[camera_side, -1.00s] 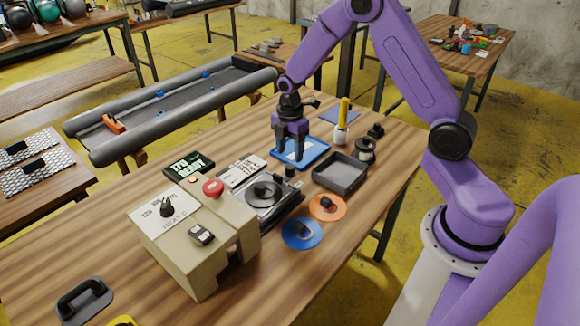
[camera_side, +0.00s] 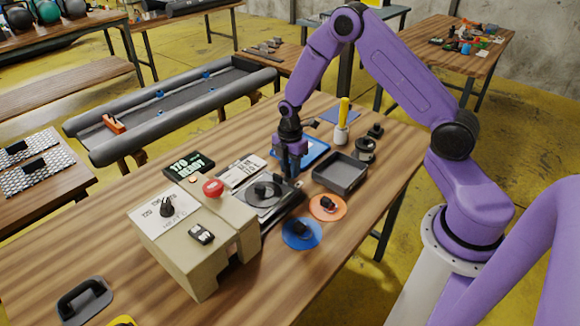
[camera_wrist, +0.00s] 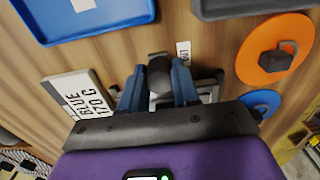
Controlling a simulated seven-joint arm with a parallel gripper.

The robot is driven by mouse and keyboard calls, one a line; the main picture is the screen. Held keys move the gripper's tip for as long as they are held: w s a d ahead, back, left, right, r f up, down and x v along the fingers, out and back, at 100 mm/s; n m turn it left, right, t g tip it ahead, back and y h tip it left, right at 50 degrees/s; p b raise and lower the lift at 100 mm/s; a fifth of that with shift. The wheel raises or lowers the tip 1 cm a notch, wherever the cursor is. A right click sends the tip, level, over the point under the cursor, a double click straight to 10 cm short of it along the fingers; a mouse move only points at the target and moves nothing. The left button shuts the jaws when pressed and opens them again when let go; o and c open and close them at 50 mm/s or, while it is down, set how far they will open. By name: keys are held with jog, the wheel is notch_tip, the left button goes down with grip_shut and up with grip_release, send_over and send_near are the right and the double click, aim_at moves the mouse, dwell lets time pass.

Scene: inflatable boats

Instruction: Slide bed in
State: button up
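The beige press (camera_side: 190,240) stands on the wooden table, with a dial, a red button and a small dark display (camera_side: 189,164). Its dark bed (camera_side: 281,208) lies extended from the press toward the back right, with a round plate and a dark piece on it. My gripper (camera_side: 290,170) points down at the bed's outer end. In the wrist view its two blue-grey fingers (camera_wrist: 159,88) stand either side of a dark round knob (camera_wrist: 160,70) at that end. They are close to it or touching; I cannot tell whether they press on it.
A blue tray (camera_side: 316,151) and a grey tray (camera_side: 341,176) lie beyond the bed. An orange disc (camera_side: 341,209) and a blue disc (camera_side: 302,243) lie to the right. A card (camera_side: 243,170) reading BLUE 170 C in the wrist view lies beside the bed.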

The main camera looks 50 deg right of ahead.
aim_at(253, 200)
grip_shut()
jog(key=a, duration=1.5)
jog(key=shift+a, duration=0.3)
jog(key=o, duration=1)
grip_release()
jog(key=shift+a, duration=0.1)
jog(key=shift+r, duration=0.1)
